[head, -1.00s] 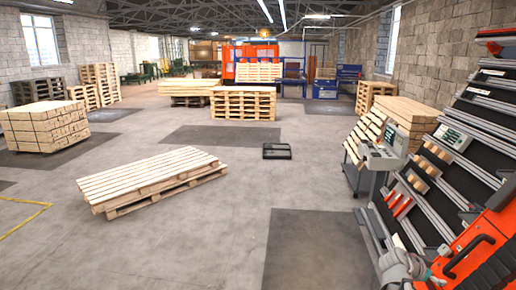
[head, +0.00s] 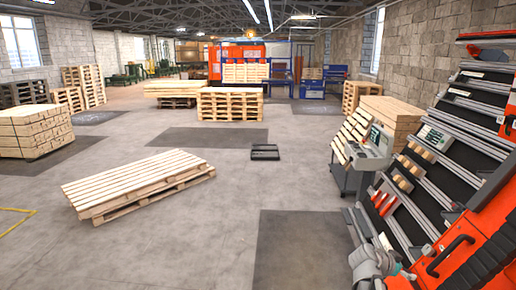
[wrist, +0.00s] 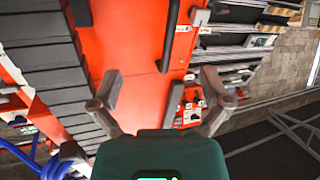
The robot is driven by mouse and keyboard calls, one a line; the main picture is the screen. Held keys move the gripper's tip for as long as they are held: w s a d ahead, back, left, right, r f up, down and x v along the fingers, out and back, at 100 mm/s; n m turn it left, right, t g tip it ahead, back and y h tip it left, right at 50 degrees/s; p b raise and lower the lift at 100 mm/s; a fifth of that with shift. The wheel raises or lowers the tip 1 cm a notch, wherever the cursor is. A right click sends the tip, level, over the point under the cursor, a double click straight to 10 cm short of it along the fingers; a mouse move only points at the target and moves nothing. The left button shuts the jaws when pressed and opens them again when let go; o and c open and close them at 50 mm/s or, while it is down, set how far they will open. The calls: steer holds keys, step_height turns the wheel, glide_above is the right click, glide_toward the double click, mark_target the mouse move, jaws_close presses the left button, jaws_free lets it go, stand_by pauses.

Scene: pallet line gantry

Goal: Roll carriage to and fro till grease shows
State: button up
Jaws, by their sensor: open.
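The orange-red carriage (head: 470,262) stands at the lower right of the head view, beside a sloping rack of silver rails (head: 437,180) and black panels. A black bar handle (head: 447,257) is on its face. In the wrist view the red carriage face (wrist: 130,45) fills the middle, with the black handle (wrist: 170,38) running down it from the top edge. My gripper (wrist: 160,88) is open and empty, its two grey fingers spread wide below the handle's lower end. I see no contact between fingers and handle. I cannot make out any grease.
A grey control console (head: 370,150) on a stand is left of the rack. A low pallet stack (head: 135,185) lies on the floor at left, and a small black box (head: 265,152) in the middle. Blue cables (wrist: 45,165) hang at the wrist view's lower left. Open floor lies between.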

steer(key=shift+w+a+r+p, duration=0.1)
steer(key=shift+a+r+p, duration=0.25)
steer(key=shift+a, duration=0.3)
steer(key=shift+w+a+r+p, duration=0.1)
steer(key=shift+a+r+p, duration=0.25)
steer(key=shift+a, duration=0.3)
steer(key=shift+a+r+p, duration=0.25)
steer(key=shift+a+r, duration=0.1)
steer(key=shift+a, duration=0.3)
steer(key=shift+s, duration=0.1)
